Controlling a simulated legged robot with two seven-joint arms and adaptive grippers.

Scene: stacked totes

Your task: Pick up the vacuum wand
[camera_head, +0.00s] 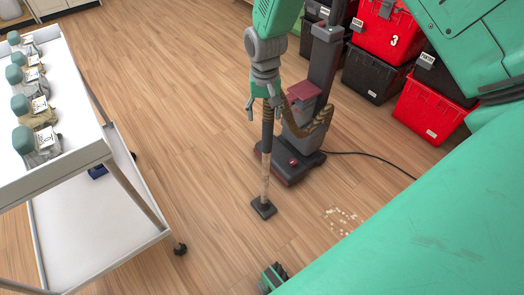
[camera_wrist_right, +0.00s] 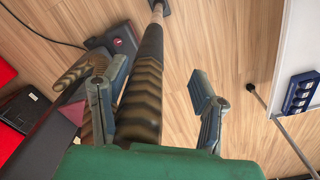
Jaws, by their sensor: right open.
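The vacuum wand (camera_head: 265,172) stands nearly upright on the floor, with a dark ribbed grip at its top and a flat dark floor head. My right gripper (camera_head: 266,108) is open over its top end. In the right wrist view, the ribbed grip of the wand (camera_wrist_right: 141,102) runs between the two spread fingers of my right gripper (camera_wrist_right: 158,80), closer to the left finger, with a clear gap to the right finger. I cannot tell whether the left finger touches it. My left gripper is not in view.
The vacuum body (camera_head: 297,150) stands right behind the wand, with a brown hose (camera_head: 318,122) and a black cord. Red and black totes (camera_head: 428,112) are stacked at the right. A white cart (camera_head: 95,225) stands at the left. Pale debris (camera_head: 345,218) lies on the floor.

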